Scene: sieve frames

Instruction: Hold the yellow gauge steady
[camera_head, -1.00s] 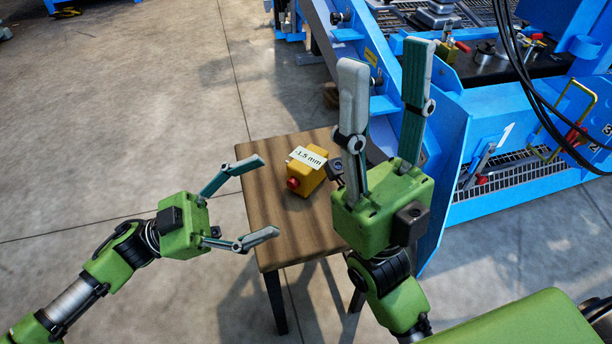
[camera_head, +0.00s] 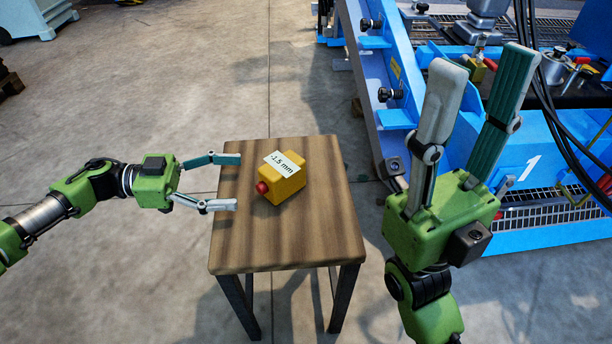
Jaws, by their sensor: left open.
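The yellow gauge (camera_head: 287,190) is a small box with a red knob on its left side and a white label reading "-1.5 mm" on top. It sits on the wooden top of a small stool (camera_head: 315,235). My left gripper (camera_head: 238,182) is open and empty. Its fingertips point right at the stool's left edge, with a gap between them and the gauge's red knob. My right gripper (camera_head: 482,72) is open and empty, raised to the right of the stool with its fingers pointing up, away from the gauge.
A large blue machine (camera_head: 385,105) stands at the back right, with black cables (camera_head: 545,90) hanging in front of it. The concrete floor (camera_head: 150,60) is open behind and left of the stool. The stool top around the gauge is bare.

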